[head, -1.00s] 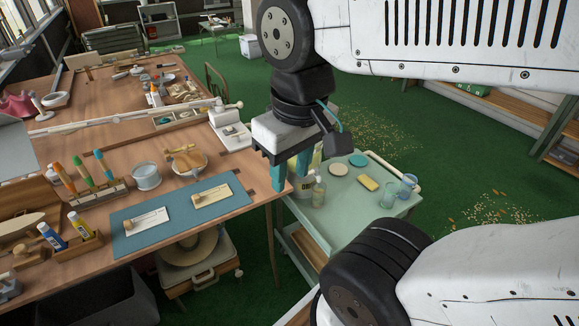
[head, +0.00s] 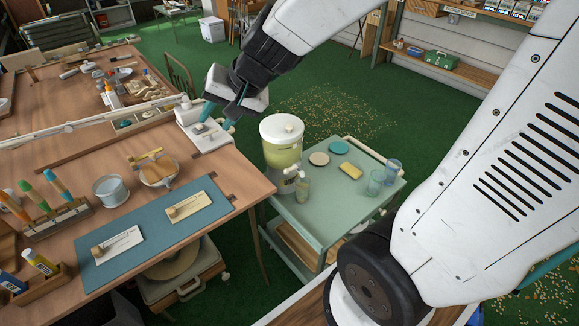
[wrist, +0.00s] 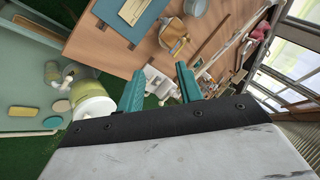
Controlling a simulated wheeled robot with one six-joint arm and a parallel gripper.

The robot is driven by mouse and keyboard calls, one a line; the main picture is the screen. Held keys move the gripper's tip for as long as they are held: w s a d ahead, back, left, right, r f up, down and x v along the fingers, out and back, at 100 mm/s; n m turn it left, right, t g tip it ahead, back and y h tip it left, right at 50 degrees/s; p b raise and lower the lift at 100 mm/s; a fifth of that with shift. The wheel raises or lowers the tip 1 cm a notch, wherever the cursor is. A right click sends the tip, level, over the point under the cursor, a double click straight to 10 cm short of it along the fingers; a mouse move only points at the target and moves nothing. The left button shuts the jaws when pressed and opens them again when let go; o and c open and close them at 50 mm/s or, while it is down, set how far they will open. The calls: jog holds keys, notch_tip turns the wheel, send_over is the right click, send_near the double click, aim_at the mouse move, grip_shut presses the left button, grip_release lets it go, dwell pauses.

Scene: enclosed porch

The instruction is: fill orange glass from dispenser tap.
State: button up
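The dispenser (head: 282,152) has a white lid and yellow-green contents. It stands on the left part of a green cart, its pale tap (head: 293,171) facing the front. A small olive-tinted clear glass (head: 302,190) stands at the tap; I cannot tell whether it is directly beneath. I make out no clearly orange glass. My gripper (head: 217,117) is open and empty, its teal fingers apart, up and left of the dispenser. The dispenser also shows left of the fingers in the wrist view (wrist: 92,92).
The cart top (head: 335,215) also holds two round coasters (head: 319,158) and a yellow sponge (head: 350,171). The wooden workbench (head: 215,170) to the left bears a blue mat (head: 150,245), tools and a white device (head: 203,132) near my gripper. Green floor lies open behind the cart.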

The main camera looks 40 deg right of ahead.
jog(key=w+d+f+m+t+h, duration=0.1)
jog(key=w+d+f+m+h, duration=0.2)
jog(key=w+d+f+m, duration=0.35)
jog(key=m+g+h, duration=0.5)
jog(key=m+h, duration=0.1)
jog(key=m, duration=0.1)
send_near(289, 169)
jog(key=shift+n, duration=0.25)
jog(key=x, duration=0.8)
grip_shut()
